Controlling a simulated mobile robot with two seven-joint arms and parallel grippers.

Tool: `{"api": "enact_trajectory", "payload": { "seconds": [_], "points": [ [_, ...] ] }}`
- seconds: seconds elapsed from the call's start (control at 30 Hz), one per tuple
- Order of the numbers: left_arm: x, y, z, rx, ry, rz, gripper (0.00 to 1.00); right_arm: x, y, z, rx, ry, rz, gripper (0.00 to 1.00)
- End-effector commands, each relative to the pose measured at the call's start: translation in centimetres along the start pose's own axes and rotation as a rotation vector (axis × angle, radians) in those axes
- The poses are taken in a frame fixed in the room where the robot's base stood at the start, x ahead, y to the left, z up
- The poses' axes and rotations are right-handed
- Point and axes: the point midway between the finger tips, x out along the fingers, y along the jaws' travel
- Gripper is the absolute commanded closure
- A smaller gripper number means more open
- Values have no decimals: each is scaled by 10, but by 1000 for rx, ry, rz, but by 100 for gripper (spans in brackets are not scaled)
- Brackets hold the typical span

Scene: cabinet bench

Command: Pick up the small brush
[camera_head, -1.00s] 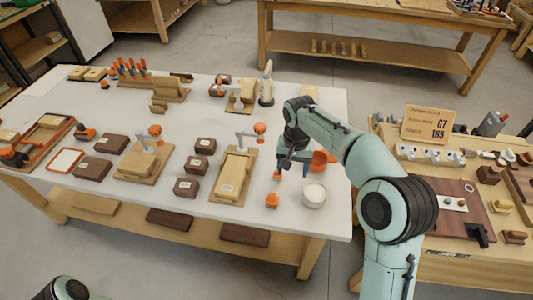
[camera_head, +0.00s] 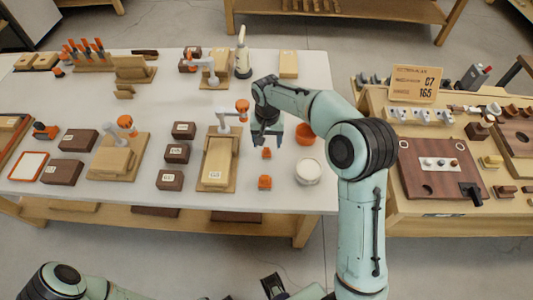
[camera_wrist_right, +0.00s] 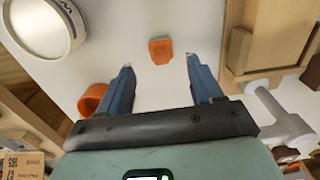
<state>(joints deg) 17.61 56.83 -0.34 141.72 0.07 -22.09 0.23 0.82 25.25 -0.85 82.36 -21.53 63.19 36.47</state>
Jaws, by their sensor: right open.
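I cannot make out bristles on either, so which is the small brush is unclear. My right gripper (camera_head: 268,142) is low over the table just beyond the farther piece, open and empty. In the right wrist view an orange piece (camera_wrist_right: 160,50) lies between and ahead of the open fingertips (camera_wrist_right: 159,62), apart from both. A dark part, probably my left gripper (camera_head: 273,285), shows at the bottom edge; its jaws are unclear.
An orange cup (camera_head: 305,135) and a round white tin (camera_head: 308,172) stand right of the pieces. A wooden board with a pale block (camera_head: 217,163) and a grey, orange-ended fixture (camera_head: 241,107) is close on the left. A second bench (camera_head: 448,212) is at the right.

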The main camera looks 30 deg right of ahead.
Motion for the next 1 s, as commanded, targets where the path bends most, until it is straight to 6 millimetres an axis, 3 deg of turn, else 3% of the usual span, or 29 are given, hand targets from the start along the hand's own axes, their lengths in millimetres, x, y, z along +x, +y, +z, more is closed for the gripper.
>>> {"api": "enact_trajectory", "payload": {
  "seconds": [0.33, 0.63, 0.67, 0.8, 0.83, 1.0],
  "points": [
    [3, -1, 0, 0, 0, 0, 57, 46, -2, 3, 0, -1, 1, 34],
    [3, -1, 0, 0, 0, 0, 57, 51, -2, 3, 0, 0, 0, 34],
    [3, -1, 0, 0, 0, 0, 57, 51, -2, 3, 0, 0, 0, 41],
    [3, -1, 0, 0, 0, 0, 57, 51, -2, 3, 0, 0, 0, 87],
    [3, -1, 0, 0, 0, 0, 57, 51, -2, 3, 0, 0, 0, 94],
    [3, -1, 0, 0, 0, 0, 57, 51, -2, 3, 0, 0, -1, 94]
  ]
}}
